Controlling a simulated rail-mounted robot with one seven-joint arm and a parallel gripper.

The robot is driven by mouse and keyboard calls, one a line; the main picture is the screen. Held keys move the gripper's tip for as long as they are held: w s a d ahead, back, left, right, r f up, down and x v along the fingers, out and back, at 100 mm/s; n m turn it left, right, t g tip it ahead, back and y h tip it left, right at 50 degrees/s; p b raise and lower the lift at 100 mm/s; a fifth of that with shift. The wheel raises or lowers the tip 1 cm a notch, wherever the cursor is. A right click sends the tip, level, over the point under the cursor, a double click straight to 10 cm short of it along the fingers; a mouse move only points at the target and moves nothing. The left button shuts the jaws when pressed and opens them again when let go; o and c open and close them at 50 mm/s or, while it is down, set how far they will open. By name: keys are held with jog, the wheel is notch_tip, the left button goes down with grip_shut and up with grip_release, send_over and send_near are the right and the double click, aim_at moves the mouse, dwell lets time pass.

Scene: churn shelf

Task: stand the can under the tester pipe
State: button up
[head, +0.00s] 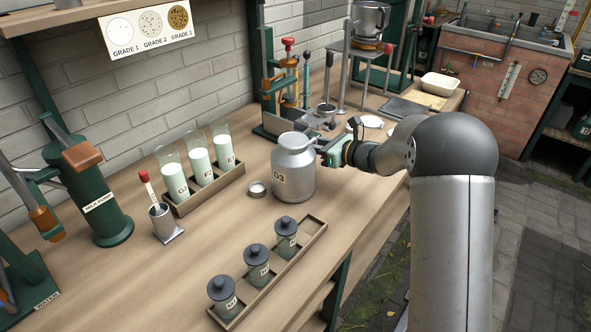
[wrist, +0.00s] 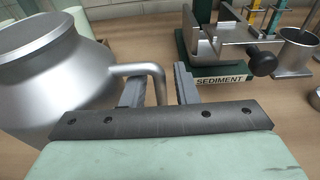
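The metal can (head: 293,168), labelled D3, stands upright on the wooden bench. In the wrist view the can (wrist: 55,80) fills the left side, and its side handle (wrist: 155,72) reaches toward my gripper. My gripper (head: 327,152) is at the can's right side. In the wrist view the fingers (wrist: 160,92) are apart, with the bent handle between them and a gap on the right. A green-based stand labelled SEDIMENT (wrist: 220,60) is just beyond the fingers. I cannot make out for certain which part is the tester pipe.
A tray of lidded jars (head: 265,285) lies in front. The milk pump (head: 90,195) is far left. Equipment crowds the bench behind the can.

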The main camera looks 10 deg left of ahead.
grip_shut()
dwell(0.7)
dwell(0.4)
jog(key=shift+r, duration=0.2)
